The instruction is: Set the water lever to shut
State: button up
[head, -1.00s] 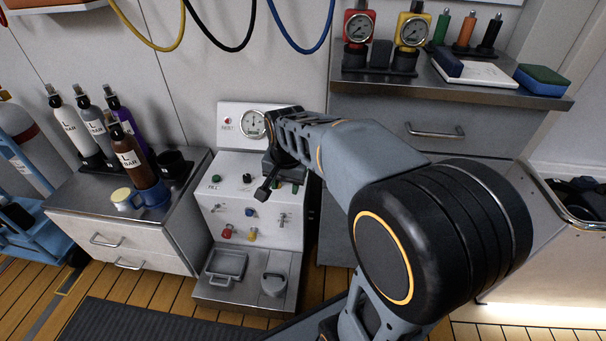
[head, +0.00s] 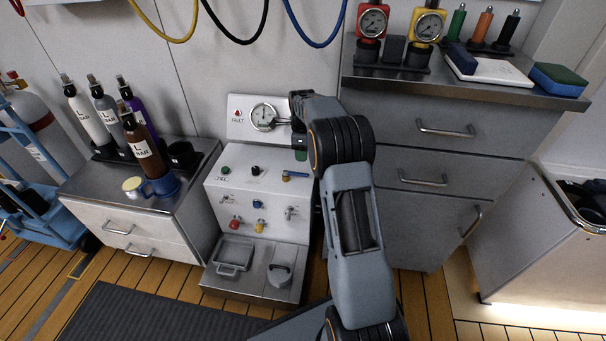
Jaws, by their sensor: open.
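The fill panel (head: 262,190) is a white console with a sloped top and an upright back plate. A brass-coloured lever with a blue end (head: 294,175) lies roughly sideways on the right of its sloped top. Small metal levers sit on the front face, one at left (head: 226,200) and one at right (head: 291,213). I cannot read which one is the water lever. My gripper (head: 283,121) is open and empty, in front of the back plate beside the gauge, above and apart from the brass lever. My wrist hides the plate's right end.
The gauge (head: 263,116) is on the back plate. Red (head: 235,223) and yellow (head: 260,226) fittings are on the front face. A cabinet (head: 430,150) stands close on the right. Bottles (head: 140,145) and a blue mug (head: 161,186) stand on the left cabinet.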

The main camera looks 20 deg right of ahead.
aim_at(303, 174)
notch_tip(303, 174, down, 9)
jog(key=b, duration=0.3)
jog(key=shift+f, duration=0.1)
grip_shut()
dwell(0.4)
jog(key=shift+d, duration=0.15)
jog(key=shift+s, duration=0.1)
